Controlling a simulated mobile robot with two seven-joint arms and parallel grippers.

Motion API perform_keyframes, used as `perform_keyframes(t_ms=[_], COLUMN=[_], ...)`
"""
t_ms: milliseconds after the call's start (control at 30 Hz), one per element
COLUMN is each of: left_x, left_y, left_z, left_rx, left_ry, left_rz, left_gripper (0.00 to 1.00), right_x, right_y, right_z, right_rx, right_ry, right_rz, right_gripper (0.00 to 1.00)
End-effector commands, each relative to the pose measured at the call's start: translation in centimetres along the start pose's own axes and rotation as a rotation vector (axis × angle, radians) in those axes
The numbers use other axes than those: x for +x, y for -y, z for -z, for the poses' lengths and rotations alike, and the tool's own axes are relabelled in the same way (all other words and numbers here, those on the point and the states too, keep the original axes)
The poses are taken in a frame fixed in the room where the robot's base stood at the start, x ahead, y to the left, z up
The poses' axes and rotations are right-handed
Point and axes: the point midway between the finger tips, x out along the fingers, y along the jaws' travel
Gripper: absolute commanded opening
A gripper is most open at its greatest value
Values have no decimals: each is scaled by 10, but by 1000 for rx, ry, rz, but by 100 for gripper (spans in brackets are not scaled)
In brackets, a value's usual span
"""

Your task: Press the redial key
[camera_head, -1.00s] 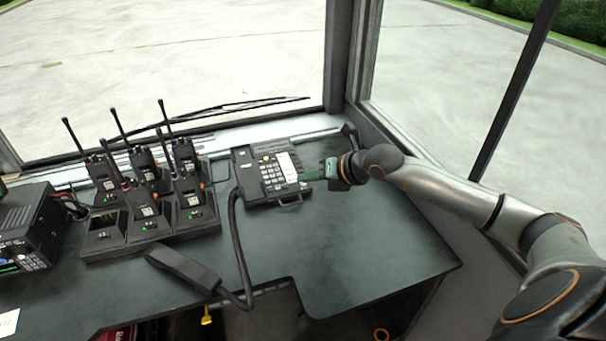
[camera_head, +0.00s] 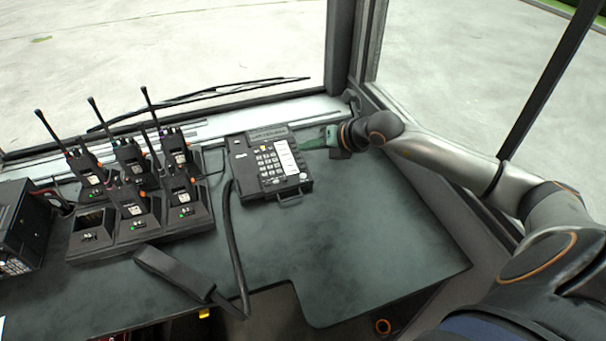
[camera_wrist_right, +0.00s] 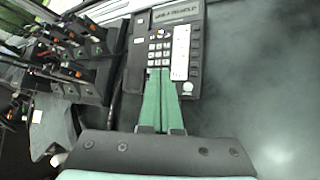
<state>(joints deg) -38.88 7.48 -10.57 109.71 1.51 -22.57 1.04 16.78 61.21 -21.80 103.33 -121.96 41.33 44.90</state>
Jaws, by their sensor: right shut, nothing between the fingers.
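The desk phone (camera_head: 243,168) is black, with a small display, a pale number keypad and a white label strip. It lies on the dark desk, and also shows in the right wrist view (camera_wrist_right: 195,60). I cannot read which key is redial. My right gripper (camera_head: 306,144) is shut and empty, its green fingers reaching in from the right at the phone's far right side. In the right wrist view the fingertips (camera_wrist_right: 160,70) overlap the keypad's near end and hide some keys; I cannot tell whether they touch. My left gripper is not in view.
The phone's handset (camera_head: 174,272) lies off its cradle on the desk, with a thick cord (camera_head: 229,225). A charger rack (camera_head: 150,232) with several antenna radios stands left of the phone. A black radio unit (camera_head: 22,228) is at far left. The desk (camera_head: 365,235) is clear at front right.

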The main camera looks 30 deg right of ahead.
Motion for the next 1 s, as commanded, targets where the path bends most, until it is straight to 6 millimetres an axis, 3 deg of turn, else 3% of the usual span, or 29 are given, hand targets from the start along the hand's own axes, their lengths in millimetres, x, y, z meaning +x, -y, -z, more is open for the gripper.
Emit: perform_keyframes(t_ms=[267,767,1000], left_x=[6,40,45], left_y=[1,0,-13], left_z=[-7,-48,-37], left_rx=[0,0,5], left_ry=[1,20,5], left_rz=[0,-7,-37], left_gripper=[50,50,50], right_x=[8,54,62], right_y=[6,40,45], right_z=[6,41,45], right_rx=[1,1,1], right_ry=[-1,0,0], right_rz=[0,-1,-1], right_gripper=[0,0,0])
